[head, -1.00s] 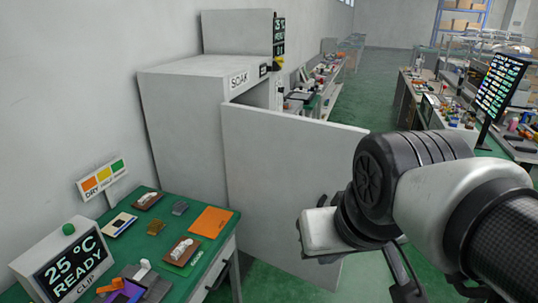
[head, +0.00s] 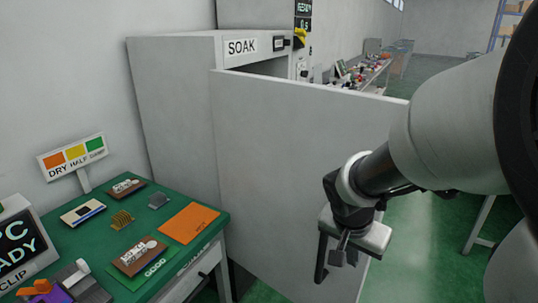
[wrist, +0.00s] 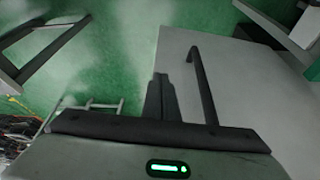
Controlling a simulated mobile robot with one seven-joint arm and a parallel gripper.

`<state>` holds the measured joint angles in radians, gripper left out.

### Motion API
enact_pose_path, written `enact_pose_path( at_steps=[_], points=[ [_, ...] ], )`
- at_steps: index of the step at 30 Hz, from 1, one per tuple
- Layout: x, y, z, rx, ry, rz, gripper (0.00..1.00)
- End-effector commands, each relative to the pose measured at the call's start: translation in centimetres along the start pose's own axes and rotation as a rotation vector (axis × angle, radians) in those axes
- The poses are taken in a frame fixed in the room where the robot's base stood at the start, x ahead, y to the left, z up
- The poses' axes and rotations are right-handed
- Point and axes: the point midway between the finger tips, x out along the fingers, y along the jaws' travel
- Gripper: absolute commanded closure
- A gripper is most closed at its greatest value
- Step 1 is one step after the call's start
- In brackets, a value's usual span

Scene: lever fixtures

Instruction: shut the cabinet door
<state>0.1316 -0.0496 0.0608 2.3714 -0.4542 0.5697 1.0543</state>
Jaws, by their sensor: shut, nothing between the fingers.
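The grey cabinet (head: 172,115) with the SOAK label stands at the left wall. Its flat grey door (head: 275,160) is swung open towards me, with a gap behind its top edge; the door also fills the right of the wrist view (wrist: 255,105). A dark bar handle (wrist: 203,85) shows beside my fingers in the wrist view; it seems to be the dark bar (head: 321,257) in the head view. My gripper (head: 342,258) is shut and empty, in front of the door's free right side. The wrist view shows its fingers (wrist: 160,78) together, left of the handle. Contact with the door is unclear.
A green-topped bench (head: 75,240) with small parts, an orange sheet (head: 189,223) and a display box (head: 22,243) stands at the lower left, close to the door. Green floor (head: 425,240) is open right of the door. Another cluttered bench (head: 365,70) lies behind.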

Motion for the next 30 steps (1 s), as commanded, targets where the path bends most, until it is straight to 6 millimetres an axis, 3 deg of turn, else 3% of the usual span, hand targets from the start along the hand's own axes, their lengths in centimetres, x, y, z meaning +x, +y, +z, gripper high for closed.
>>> enact_pose_path(
  at_steps=[13,15,19,30],
  points=[
    [9.4,0.1,0.2,-0.001,-0.004,0.001,1.00],
    [9.1,0.1,-1.4,0.003,-0.001,0.001,1.00],
    [9.7,0.1,-2.9,0.001,-0.001,0.000,1.00],
    [10.1,0.0,-3.7,-0.002,-0.001,-0.001,1.00]
  ],
)
